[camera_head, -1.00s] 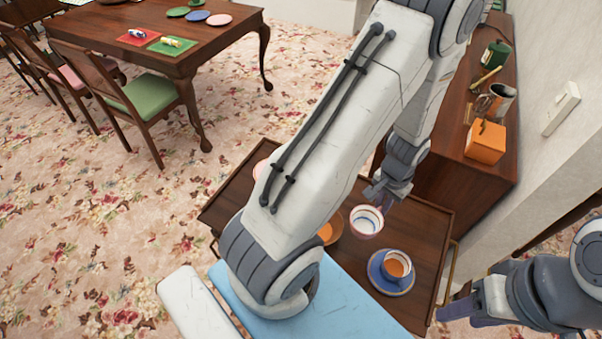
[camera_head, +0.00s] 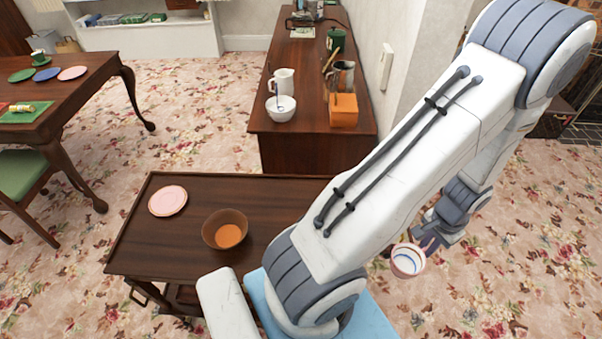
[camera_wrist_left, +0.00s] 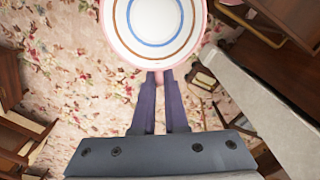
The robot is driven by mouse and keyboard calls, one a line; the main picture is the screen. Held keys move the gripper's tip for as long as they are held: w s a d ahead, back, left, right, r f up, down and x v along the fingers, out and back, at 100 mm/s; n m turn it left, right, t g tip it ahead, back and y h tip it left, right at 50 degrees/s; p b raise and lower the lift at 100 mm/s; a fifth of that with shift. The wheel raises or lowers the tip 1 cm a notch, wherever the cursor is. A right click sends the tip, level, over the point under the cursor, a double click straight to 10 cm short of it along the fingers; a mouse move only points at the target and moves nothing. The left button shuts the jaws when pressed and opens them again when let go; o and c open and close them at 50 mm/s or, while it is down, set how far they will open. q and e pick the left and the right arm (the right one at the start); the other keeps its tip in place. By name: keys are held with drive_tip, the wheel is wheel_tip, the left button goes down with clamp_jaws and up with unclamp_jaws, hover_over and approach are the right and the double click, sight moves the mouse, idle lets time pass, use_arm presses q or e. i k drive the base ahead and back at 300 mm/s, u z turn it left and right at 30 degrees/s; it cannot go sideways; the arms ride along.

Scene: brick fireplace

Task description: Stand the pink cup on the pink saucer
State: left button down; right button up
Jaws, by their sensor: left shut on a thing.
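The pink cup (camera_head: 408,261) hangs from my left gripper (camera_head: 428,242), apart from the trolley and over the carpet at the right. In the left wrist view the fingers (camera_wrist_left: 159,85) are shut on its pink handle, and the cup (camera_wrist_left: 154,30) shows its white inside with blue and brown rings. The cup is roughly upright, mouth up. The pink saucer (camera_head: 168,201) lies empty and flat near the trolley's far left corner, well left of the gripper. My right gripper is not in view.
The dark wooden trolley (camera_head: 165,250) also bears a brown bowl (camera_head: 225,229) near the saucer. My left arm hides the trolley's right part. A sideboard (camera_head: 310,150) with a jug, a white bowl and an orange box stands behind. A dining table (camera_head: 60,95) stands at left.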

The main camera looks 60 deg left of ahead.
sight(169, 202)
drive_tip(key=z, duration=0.05)
drive_tip(key=k, duration=1)
drive_tip(key=u, duration=1.45)
drive_tip(key=i, duration=0.5)
drive_tip(key=u, duration=0.1)
